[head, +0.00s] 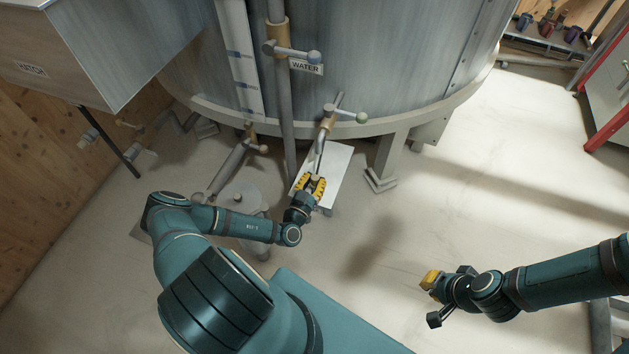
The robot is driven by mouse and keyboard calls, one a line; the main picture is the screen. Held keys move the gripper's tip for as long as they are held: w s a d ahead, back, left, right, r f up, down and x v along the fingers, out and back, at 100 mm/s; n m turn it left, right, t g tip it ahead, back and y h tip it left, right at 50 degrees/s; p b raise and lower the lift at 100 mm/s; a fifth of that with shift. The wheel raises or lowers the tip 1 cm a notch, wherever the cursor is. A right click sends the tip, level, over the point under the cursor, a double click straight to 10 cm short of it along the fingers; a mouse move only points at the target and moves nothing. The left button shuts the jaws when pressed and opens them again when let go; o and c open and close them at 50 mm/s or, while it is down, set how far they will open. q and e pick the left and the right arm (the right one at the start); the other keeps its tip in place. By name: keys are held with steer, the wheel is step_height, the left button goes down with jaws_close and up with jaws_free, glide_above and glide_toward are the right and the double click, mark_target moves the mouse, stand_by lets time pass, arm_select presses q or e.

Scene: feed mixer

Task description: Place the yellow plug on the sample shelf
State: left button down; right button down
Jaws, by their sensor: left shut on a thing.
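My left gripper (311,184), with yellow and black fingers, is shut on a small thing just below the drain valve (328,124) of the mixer. The fingers mostly hide what it holds; I take it to be the yellow plug, but its colour blends with the fingers. A white flat plate (338,168), which looks like the sample shelf, lies behind and to the right of this gripper. I cannot tell whether the held thing touches it. My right gripper (431,281) is far to the lower right, above bare floor; its fingers are seen too edge-on to judge.
The big grey mixer tank (385,55) stands on legs at the back. A grey box (110,45) is upper left. Open floor (400,220) lies to the right.

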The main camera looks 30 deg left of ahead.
arm_select(q)
steer(key=c, duration=0.8)
jaws_free()
